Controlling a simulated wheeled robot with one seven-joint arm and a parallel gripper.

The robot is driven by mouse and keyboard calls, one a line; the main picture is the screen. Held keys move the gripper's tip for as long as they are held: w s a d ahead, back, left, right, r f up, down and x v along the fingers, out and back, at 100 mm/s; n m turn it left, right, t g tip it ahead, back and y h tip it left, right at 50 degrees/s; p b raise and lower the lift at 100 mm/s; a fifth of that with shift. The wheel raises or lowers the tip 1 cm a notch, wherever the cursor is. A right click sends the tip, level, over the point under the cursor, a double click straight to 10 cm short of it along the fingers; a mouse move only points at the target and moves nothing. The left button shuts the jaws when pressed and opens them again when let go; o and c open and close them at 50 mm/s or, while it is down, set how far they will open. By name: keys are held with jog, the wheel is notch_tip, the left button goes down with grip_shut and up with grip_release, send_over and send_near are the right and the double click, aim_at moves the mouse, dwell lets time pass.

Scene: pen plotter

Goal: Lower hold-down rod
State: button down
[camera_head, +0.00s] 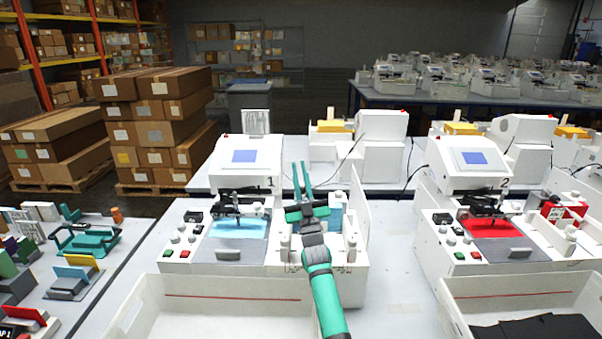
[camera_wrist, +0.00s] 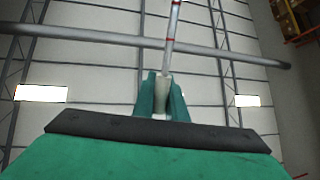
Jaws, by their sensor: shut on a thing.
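My teal gripper (camera_head: 301,168) reaches up in front of the right side of the white plotter marked 1 (camera_head: 248,170), in the head view. In the wrist view its fingers (camera_wrist: 162,95) are shut on a thin silvery rod with red bands (camera_wrist: 173,38). I cannot clearly make out the rod in the head view. A light blue sheet (camera_head: 238,228) lies on the plotter's bed under a dark carriage.
A second plotter (camera_head: 475,170) with a red sheet (camera_head: 490,227) stands to the right. White bins stand in front of both plotters, one at the left (camera_head: 235,308) and one at the right (camera_head: 525,290). Holders with coloured plates (camera_head: 78,268) stand at the far left.

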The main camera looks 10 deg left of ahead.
jog(key=shift+r, duration=0.1)
jog(key=c, duration=1.8)
grip_release()
jog(key=shift+o, duration=0.2)
jog(key=shift+s+d+f, duration=0.2)
jog(key=shift+f, duration=0.15)
jog(key=s+d, duration=0.5)
jog(key=s, duration=0.6)
jog(key=shift+d, duration=0.25)
jog(key=shift+f, duration=0.15)
